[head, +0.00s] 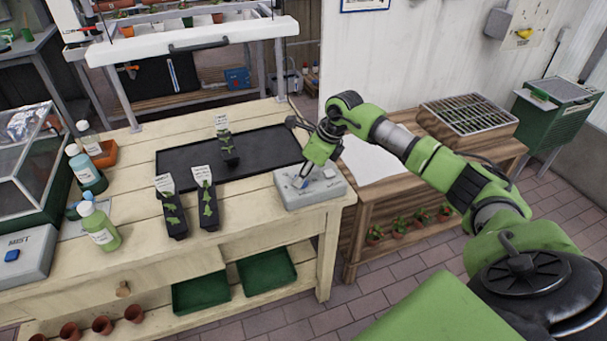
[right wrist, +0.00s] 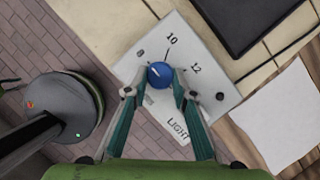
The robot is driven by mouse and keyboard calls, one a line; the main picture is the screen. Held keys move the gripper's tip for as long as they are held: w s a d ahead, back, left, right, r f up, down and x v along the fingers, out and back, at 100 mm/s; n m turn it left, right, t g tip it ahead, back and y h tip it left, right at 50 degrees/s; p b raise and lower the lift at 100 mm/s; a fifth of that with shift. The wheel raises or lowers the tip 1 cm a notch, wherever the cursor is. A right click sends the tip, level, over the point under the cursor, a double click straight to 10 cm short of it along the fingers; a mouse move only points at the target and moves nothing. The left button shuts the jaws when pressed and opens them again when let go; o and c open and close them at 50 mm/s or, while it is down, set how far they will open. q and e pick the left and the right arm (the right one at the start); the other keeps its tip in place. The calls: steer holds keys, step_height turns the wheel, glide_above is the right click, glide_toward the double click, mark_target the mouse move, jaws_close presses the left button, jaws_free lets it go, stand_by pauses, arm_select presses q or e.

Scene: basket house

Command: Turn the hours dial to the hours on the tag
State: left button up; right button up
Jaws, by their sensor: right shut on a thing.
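A grey light box (head: 318,190) lies on the front right corner of the wooden bench. In the right wrist view its face (right wrist: 205,95) carries the marks 8, 10 and 12 and the word LIGHT. Its round blue hours dial (right wrist: 159,75) has a white pointer that looks turned toward the 8 side. My right gripper (right wrist: 158,84) is shut on the dial, with a finger on each side; it also shows in the head view (head: 306,176). White tags (head: 202,174) stand in the black plant pots, their writing too small to read. My left gripper is not in view.
A black tray (head: 265,148) lies behind the light box, with potted seedlings (head: 173,215) on and in front of it. Bottles (head: 98,225) and a MIST box (head: 22,258) stand at the left. A white sheet (head: 372,160) lies on the lower table at right.

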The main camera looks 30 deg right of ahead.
steer(key=shift+m+h, duration=0.4)
steer(key=shift+m, duration=0.6)
steer(key=m, duration=0.1)
steer(key=m+h, duration=0.1)
steer(key=shift+a+m+t, duration=0.2)
steer(key=shift+m+t, duration=0.1)
steer(key=m+h+b, duration=0.1)
steer(key=m, duration=0.2)
steer(key=shift+a+m+b, duration=0.15)
steer(key=shift+m+b, duration=0.15)
steer(key=shift+b, duration=0.1)
steer(key=shift+m+h+b, duration=0.65)
steer(key=shift+m+h, duration=0.15)
steer(key=shift+m, duration=0.8)
steer(key=shift+a+m, duration=0.1)
steer(key=shift+m, duration=0.2)
steer(key=o, duration=1.1)
